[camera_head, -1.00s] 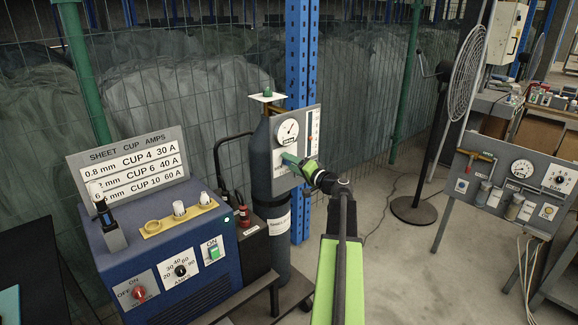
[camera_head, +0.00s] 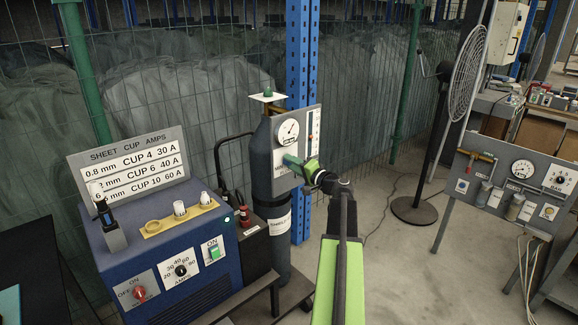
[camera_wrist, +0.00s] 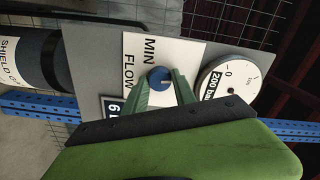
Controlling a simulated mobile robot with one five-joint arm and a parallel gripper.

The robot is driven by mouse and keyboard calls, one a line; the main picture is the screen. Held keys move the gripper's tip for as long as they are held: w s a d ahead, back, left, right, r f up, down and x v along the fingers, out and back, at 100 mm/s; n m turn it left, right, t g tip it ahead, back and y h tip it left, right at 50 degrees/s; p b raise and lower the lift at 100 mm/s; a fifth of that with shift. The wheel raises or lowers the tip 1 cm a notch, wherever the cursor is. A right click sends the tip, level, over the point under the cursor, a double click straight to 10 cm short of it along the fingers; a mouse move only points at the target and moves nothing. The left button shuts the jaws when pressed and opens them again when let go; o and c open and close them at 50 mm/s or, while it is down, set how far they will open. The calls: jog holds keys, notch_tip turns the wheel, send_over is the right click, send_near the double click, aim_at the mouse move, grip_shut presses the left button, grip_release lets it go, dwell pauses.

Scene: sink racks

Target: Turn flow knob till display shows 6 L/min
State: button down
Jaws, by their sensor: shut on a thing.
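The blue flow knob (camera_wrist: 159,78) sits on the white panel marked MIN and FLOW in the wrist view. My gripper (camera_wrist: 160,84) is shut on the knob, with one green finger on each side. The display (camera_wrist: 112,106) is beside the knob; a 6 shows on it, and the rest is hidden behind my gripper. In the head view my gripper (camera_head: 293,162) is at the front of the grey panel (camera_head: 283,183) on the gas cylinder (camera_head: 263,160). The knob is hidden there by my gripper.
A round gauge (camera_head: 290,131) with a 200 bar label sits above my gripper. The blue welding machine (camera_head: 190,290) stands at left, with a cup-amps chart (camera_head: 127,160). A second panel (camera_head: 500,190) and a fan (camera_head: 467,70) stand right.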

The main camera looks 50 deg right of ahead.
jog(key=c, duration=1)
grip_release()
jog(key=shift+s, duration=0.15)
jog(key=s, duration=0.5)
jog(key=s+a, duration=0.1)
jog(key=s, duration=1.1)
jog(key=shift+s+a, duration=0.1)
jog(key=shift+a, duration=0.05)
